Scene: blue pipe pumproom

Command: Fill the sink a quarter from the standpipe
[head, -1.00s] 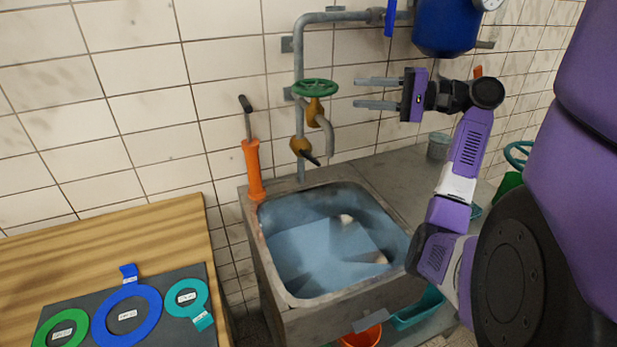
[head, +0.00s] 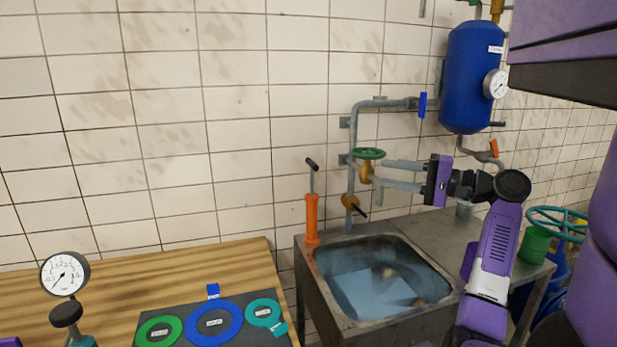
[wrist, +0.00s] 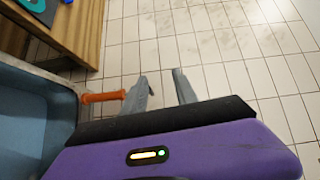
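The grey sink (head: 307,262) stands against the tiled wall. Its basin looks bluish with a pale patch; I cannot tell any water level. Above it rises the grey standpipe (head: 351,130), with a green handwheel (head: 368,153) on a brass body. Lower down is a brass fitting (head: 350,201) with a dark lever. My gripper (head: 380,173) is open and empty, with its fingertips close to the right of the handwheel's brass body; contact cannot be told. The fingers partly hide the spout. The wrist view shows the two fingers (wrist: 162,90) apart with nothing between them.
An orange hand pump (head: 311,218) stands at the sink's back left corner. A blue tank (head: 472,80) with a gauge hangs on the right wall. The wooden table (head: 200,268) at left holds coloured rings and a gauge. A teal wheel (head: 556,222) is at right.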

